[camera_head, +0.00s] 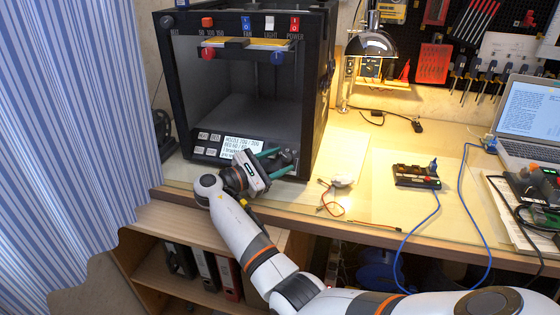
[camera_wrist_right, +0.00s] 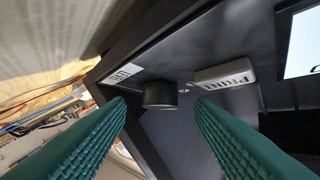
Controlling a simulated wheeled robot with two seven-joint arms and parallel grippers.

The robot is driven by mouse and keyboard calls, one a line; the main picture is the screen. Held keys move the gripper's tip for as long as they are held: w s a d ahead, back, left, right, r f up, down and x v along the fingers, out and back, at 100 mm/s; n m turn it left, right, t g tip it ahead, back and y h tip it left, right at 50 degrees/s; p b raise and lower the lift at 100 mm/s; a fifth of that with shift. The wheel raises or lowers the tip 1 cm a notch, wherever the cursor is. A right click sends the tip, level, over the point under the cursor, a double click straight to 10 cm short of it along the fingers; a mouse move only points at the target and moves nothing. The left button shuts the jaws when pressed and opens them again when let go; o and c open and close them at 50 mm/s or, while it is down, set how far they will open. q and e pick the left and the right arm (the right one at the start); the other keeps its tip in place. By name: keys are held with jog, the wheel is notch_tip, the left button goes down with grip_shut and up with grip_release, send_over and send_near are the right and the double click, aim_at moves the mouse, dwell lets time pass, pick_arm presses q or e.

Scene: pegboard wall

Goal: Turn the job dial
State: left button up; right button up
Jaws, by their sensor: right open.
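The job dial (camera_wrist_right: 160,95) is a short black knob on the dark front panel of the printer (camera_head: 250,105). In the right wrist view it shows ahead of my right gripper (camera_wrist_right: 160,104), between the lines of its two green fingers. The fingers are apart and do not touch the dial in that view. A white label (camera_wrist_right: 122,74) is left of the dial, its text hard to read. In the head view my right gripper (camera_head: 284,158) is at the lower right of the printer front; the dial is hard to make out there. My left gripper is out of view.
A pale PRINT button (camera_wrist_right: 223,73) sits just right of the dial, near the right finger. The printer's lit screen (camera_head: 240,148) is left of my gripper. A lamp (camera_head: 371,42), small electronics (camera_head: 416,176) and a laptop (camera_head: 528,118) stand to the right on the bench.

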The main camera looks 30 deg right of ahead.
jog(key=shift+d, duration=0.5)
jog(key=c, duration=1)
